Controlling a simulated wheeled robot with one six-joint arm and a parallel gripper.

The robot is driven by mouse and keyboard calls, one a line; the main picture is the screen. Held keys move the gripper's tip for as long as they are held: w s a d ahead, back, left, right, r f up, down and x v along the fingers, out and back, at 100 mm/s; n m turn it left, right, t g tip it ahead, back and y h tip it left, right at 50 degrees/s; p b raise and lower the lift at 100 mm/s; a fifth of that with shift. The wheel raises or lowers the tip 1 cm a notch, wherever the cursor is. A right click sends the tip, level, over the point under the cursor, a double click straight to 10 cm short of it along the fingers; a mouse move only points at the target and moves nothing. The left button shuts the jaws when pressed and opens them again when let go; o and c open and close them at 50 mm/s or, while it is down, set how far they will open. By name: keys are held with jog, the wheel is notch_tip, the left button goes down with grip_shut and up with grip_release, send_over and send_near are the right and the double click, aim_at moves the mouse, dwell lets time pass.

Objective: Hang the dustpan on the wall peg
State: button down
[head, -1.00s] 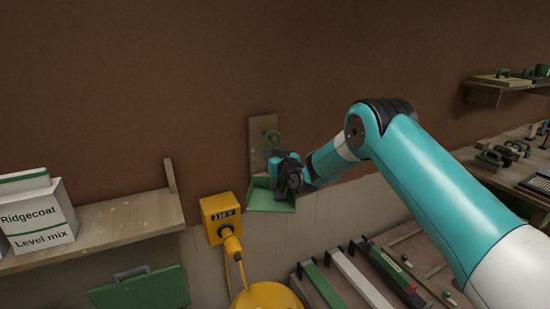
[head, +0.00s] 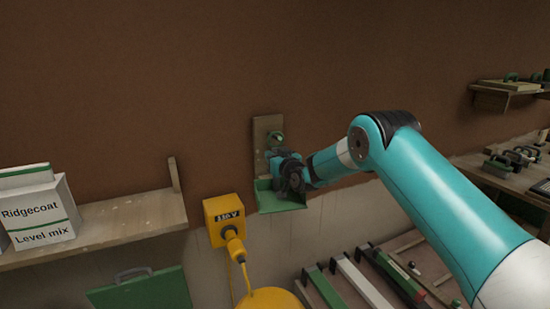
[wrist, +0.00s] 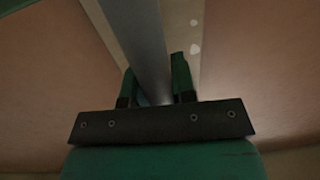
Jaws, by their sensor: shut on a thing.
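The green dustpan (head: 282,203) hangs pan-down below my gripper (head: 279,160) in the head view, close to the wall. My gripper is shut on the dustpan, and its body hides the grip and much of the handle. A wooden peg board (head: 261,132) is fixed to the brown wall just behind and above. A green round part shows in front of the board; I cannot tell whether it is around the peg, which I cannot make out. In the wrist view, a grey bar (wrist: 137,40) runs up between the fingers of my gripper (wrist: 155,85).
A yellow socket box (head: 224,217) with a plug and cable is on the wall to the left. A shelf (head: 120,220) with a Ridgecoat box (head: 38,215) is farther left. Tools lie on benches below and right. The wall above is clear.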

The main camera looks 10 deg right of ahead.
dwell(0.3)
jog(key=c, duration=0.9)
grip_release()
jog(key=shift+o, duration=0.2)
jog(key=b+v, duration=0.7)
jog(key=v, duration=0.9)
jog(key=s+a+r+n+g+y+p, duration=0.1)
jog(key=s+a+r+n+g+y, duration=0.15)
jog(key=s+a+g, duration=0.55)
jog(key=s+a+r+n+g+y, duration=0.25)
jog(key=s+a, duration=0.25)
jog(key=s, duration=0.7)
jog(key=s+d+g+h, duration=0.2)
jog(key=s+g, duration=0.1)
jog(key=s, duration=0.7)
jog(key=s+d+m+g+h+p, duration=0.1)
jog(key=s+d+g+h, duration=0.1)
jog(key=s, duration=0.9)
jog(key=shift+s+d+f+g+h, duration=0.15)
jog(key=shift+s+d+g+h, duration=0.15)
jog(key=shift+g+h, duration=0.55)
